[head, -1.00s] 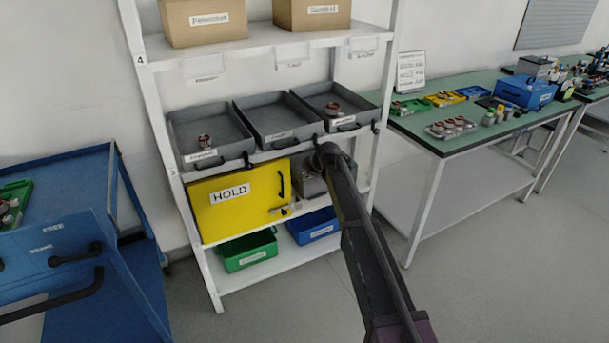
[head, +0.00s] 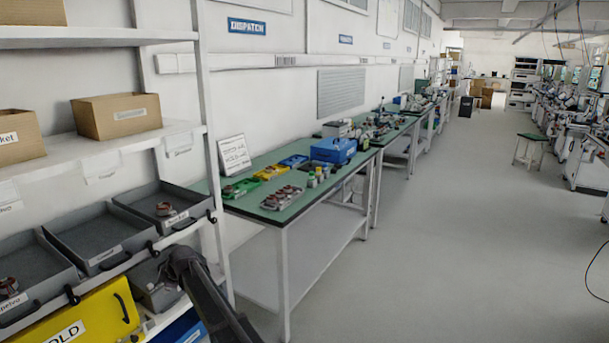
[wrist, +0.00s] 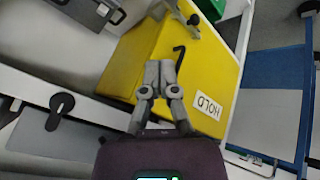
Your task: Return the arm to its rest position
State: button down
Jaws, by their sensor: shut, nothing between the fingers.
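My arm (head: 205,290) reaches up from the bottom of the head view toward the shelf rack's lower level, below the right grey tray. The gripper itself cannot be made out there. In the wrist view my gripper (wrist: 160,76) is shut and empty, its two fingers together. Behind the fingers is the yellow HOLD box (wrist: 205,75) with its black handle. I cannot tell the gap between fingers and box. The same yellow box (head: 85,322) shows at the lower left of the head view, partly cut off.
The white shelf rack holds grey trays (head: 95,262), two with a part inside, and cardboard boxes (head: 118,116) above. A green-topped bench (head: 245,205) with parts stands to its right. The aisle floor (head: 440,250) is clear. A blue cart (wrist: 272,95) shows in the wrist view.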

jog(key=s+d+f+m+h, duration=0.15)
jog(key=d+m, duration=0.35)
jog(key=d, duration=1.2)
jog(key=s+d+f+m+h, duration=0.1)
jog(key=s+d+m+h, duration=0.3)
jog(key=d, duration=1.4)
jog(key=s+d+m+g, duration=0.1)
jog(key=s+d+m, duration=0.65)
jog(key=d, duration=0.65)
jog(key=s+d+m+g, duration=0.2)
jog(key=s+d+m, duration=0.3)
jog(key=s+d, duration=0.7)
notch_tip(320, 180, up, 13)
jog(key=w+d+p, duration=0.2)
jog(key=p, duration=1.2)
jog(key=shift+w+h, duration=0.35)
jog(key=shift+w, duration=0.05)
